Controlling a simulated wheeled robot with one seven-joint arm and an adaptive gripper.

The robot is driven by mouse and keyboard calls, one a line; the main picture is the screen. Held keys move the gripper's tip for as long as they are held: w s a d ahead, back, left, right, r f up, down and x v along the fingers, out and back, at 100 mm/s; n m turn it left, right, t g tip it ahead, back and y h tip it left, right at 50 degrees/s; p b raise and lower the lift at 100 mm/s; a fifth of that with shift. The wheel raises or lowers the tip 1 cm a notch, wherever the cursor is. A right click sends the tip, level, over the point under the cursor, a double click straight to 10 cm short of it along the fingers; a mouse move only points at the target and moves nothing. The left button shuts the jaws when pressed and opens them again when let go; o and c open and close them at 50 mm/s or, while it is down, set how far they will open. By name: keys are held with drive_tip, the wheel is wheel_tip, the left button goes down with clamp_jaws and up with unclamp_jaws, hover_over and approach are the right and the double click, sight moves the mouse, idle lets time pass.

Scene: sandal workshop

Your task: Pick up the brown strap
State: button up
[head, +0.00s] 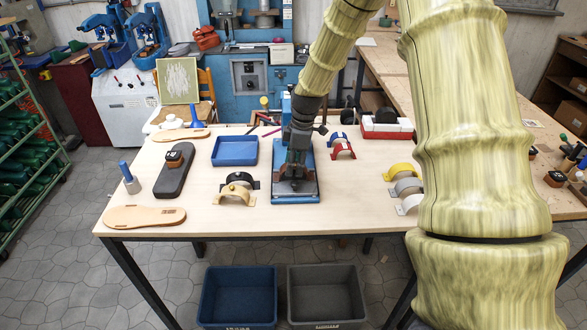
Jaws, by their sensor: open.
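My gripper and wrist hide part of the press.
The wooden table (350,205) also holds a blue tray (235,151), a dark sole (175,172), and tan soles (144,216). A blue strap (340,137) and a red strap (342,151) stand behind; yellow (400,171), grey and white straps stand right. Bins (238,325) sit below.

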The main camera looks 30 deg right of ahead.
drive_tip(key=shift+a+f, duration=0.15)
drive_tip(key=shift+f, duration=0.45)
drive_tip(key=c, duration=0.7)
drive_tip(key=shift+o, duration=0.2)
drive_tip(key=shift+r, duration=0.1)
